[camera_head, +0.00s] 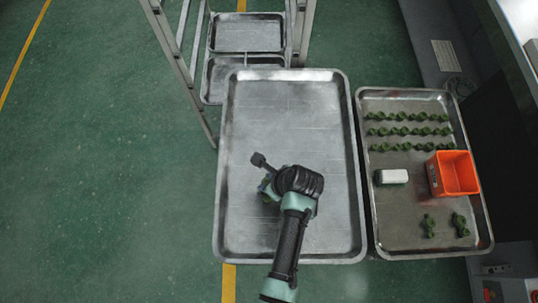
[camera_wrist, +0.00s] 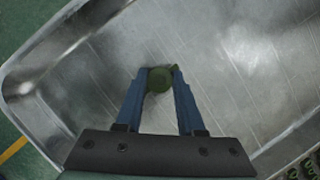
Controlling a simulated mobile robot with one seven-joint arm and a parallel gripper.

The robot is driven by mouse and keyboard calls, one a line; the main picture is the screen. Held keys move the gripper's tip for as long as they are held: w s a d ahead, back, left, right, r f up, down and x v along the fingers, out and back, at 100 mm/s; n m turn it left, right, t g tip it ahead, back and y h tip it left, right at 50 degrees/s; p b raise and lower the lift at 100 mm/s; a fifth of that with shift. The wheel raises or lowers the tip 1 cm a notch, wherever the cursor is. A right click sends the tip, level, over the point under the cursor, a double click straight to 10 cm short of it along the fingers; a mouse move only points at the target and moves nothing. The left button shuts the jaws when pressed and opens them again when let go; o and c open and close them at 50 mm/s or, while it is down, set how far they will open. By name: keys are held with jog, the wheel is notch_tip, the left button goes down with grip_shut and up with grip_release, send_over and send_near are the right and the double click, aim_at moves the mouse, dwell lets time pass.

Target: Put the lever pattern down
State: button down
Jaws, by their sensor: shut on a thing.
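The lever pattern (camera_wrist: 159,80) is a small green wax piece. In the wrist view it sits between the two blue fingertips of my gripper (camera_wrist: 159,82), which is shut on it. Below it is the bare floor of the large metal tray (camera_head: 290,105); I cannot tell whether the piece touches the tray. In the head view my arm hides most of the gripper, over the lower middle of this tray, and the lever pattern is mostly hidden there. The large tray otherwise looks empty.
A second metal tray (camera_head: 405,245) to the right holds rows of green patterns (camera_head: 408,131), two more green patterns (camera_head: 460,225) near its front, an orange box (camera_head: 457,173) and a white block (camera_head: 393,177). A rack with trays (camera_head: 247,33) stands behind.

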jog(key=shift+f, duration=1.1)
jog(key=shift+f, duration=0.1)
jog(key=c, duration=0.5)
grip_release()
